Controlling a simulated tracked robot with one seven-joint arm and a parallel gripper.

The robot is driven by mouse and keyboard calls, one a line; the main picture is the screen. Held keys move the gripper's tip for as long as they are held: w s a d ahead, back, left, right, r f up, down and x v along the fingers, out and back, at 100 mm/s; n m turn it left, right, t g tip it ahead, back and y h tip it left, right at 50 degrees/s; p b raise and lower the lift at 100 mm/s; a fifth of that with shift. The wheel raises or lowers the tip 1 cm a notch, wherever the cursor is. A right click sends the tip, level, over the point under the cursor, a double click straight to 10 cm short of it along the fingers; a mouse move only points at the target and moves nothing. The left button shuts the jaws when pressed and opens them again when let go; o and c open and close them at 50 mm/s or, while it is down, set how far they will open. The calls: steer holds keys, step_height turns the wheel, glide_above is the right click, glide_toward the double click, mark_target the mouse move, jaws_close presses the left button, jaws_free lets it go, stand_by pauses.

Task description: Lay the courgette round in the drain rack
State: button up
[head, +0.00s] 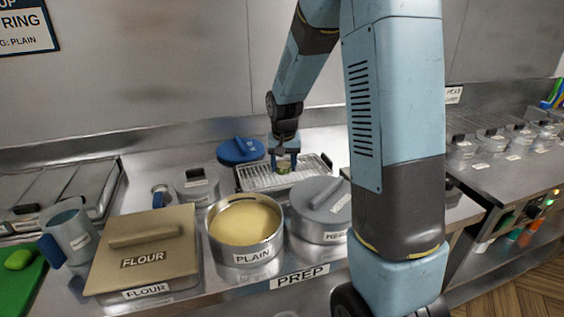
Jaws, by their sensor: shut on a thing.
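My gripper (286,163) points down over the drain rack (257,181), a shallow metal tray with a wire grid at the back of the counter. It is shut on a small greenish round, the courgette round (284,168), held between its fingertips. The round is low over the grid; I cannot tell whether it touches the wires.
In front stand an open pot of yellow batter labelled PLAIN (244,226), a grey lidded pot (322,208) and a FLOUR box (143,250). A blue lid (240,150) lies just behind the rack's left end. A small lidded pot (196,185) stands left of the rack.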

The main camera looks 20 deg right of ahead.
steer(key=o, duration=0.9)
step_height(320, 180, up, 13)
steer(key=s, duration=0.2)
steer(key=s+r+n+t, duration=0.1)
steer(key=s+r, duration=0.1)
steer(key=s, duration=0.7)
steer(key=s+r+n+t, duration=0.1)
steer(key=s+r, duration=0.2)
steer(key=s, duration=0.5)
steer(key=s+r+n+t, duration=0.1)
steer(key=s+r, duration=0.2)
steer(key=s, duration=0.6)
steer(key=shift+s+a+t, duration=0.2)
steer(key=shift+s+t, duration=0.1)
steer(key=shift+t, duration=0.1)
